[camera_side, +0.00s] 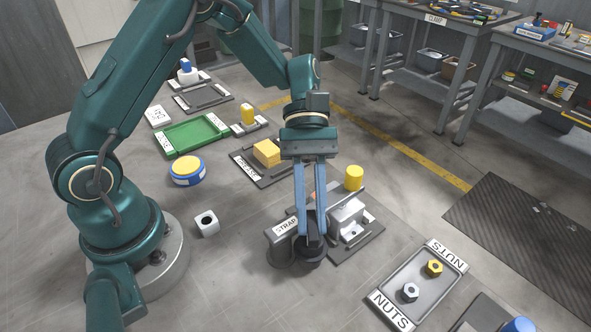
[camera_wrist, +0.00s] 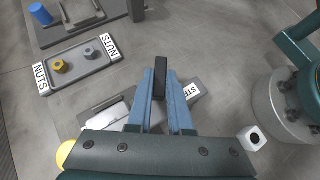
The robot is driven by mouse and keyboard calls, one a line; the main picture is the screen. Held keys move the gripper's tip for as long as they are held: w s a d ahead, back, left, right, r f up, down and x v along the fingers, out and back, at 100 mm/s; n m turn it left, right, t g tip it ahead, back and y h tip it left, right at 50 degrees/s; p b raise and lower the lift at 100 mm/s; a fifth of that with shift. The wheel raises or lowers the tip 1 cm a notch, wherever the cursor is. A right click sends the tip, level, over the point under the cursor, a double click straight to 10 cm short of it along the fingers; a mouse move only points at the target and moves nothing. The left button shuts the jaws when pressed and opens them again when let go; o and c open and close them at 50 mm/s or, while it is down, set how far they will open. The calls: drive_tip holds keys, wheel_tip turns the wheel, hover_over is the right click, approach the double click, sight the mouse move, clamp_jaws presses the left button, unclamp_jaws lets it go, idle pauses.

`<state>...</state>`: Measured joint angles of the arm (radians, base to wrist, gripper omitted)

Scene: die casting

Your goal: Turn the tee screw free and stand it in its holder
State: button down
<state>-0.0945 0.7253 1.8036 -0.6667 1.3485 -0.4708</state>
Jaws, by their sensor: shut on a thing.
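My gripper (camera_side: 313,222) is shut on a black bar-shaped piece, which I take for the tee screw (camera_side: 314,241). In the wrist view the dark bar (camera_wrist: 160,78) sits between the blue fingertips (camera_wrist: 160,100), seen nearly end-on. In the side view its lower end is over or in a dark round base (camera_side: 310,258), beside the grey block labelled STRAP. I cannot tell whether the screw is threaded in, seated or just above it. I cannot tell whether this round base is the holder.
The STRAP fixture (camera_side: 285,229) and a grey metal block (camera_side: 347,212) stand close around the fingers. A yellow cylinder (camera_side: 354,178) is just behind. The NUTS tray (camera_side: 420,287) lies at right, with two nuts. A white cube (camera_side: 206,222) lies on open floor at left.

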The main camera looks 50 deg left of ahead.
sight(311, 216)
drive_tip(key=shift+r, duration=0.8)
drive_tip(key=shift+r, duration=1.35)
